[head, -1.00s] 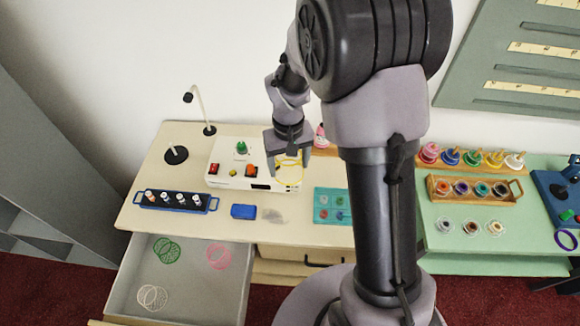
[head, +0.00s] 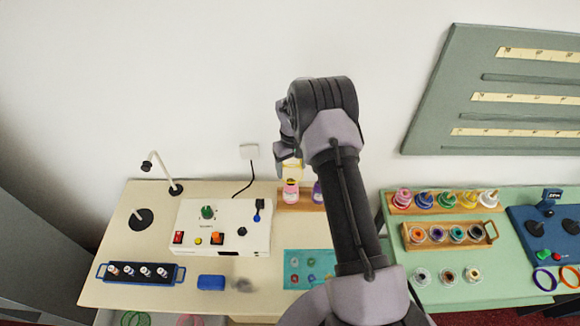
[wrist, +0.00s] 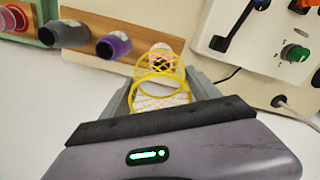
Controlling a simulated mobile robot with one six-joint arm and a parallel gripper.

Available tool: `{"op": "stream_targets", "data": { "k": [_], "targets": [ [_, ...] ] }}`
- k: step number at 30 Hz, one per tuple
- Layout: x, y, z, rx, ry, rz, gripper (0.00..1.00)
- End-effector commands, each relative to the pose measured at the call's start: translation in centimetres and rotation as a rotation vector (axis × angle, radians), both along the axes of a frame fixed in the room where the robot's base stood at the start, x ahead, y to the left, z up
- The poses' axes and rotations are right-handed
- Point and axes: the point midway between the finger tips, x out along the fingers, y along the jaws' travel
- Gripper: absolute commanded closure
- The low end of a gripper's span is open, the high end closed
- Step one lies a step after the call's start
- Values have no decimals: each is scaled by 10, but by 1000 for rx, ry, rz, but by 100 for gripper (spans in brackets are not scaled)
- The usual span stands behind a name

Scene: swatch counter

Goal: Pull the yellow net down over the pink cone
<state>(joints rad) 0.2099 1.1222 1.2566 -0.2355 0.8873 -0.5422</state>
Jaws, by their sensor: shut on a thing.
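My gripper (wrist: 162,98) is shut on the yellow net (wrist: 160,98), an open mesh sleeve with ring ends, held between the two fingers. In the head view the gripper (head: 290,160) and the yellow net (head: 292,172) are at the wooden strip, just above the pink cone (head: 290,196). In the wrist view the pink cone (wrist: 162,48) lies straight beyond the net and shows partly through its far ring. The net overlaps the cone in both views; I cannot tell how far it is around it. The forearm hides part of the strip.
A purple cone (wrist: 113,46) and a grey cone (wrist: 65,33) stand on the same wooden strip (wrist: 138,29). A white control box (head: 228,240) with a green knob is left of the pink cone. A teal tray (head: 308,282) lies in front. A bent lamp (head: 162,172) stands far left.

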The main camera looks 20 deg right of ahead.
Motion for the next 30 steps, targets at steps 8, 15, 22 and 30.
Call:
{"op": "stream_targets", "data": {
  "k": [8,15,22,30],
  "targets": [
    [0,0,-13,0,0,-1,67],
    [-1,0,-30,0,1,-1,67],
    [0,0,-48,0,-1,-1,67],
    [0,0,-67,0,-1,-1,67]
  ]
}}
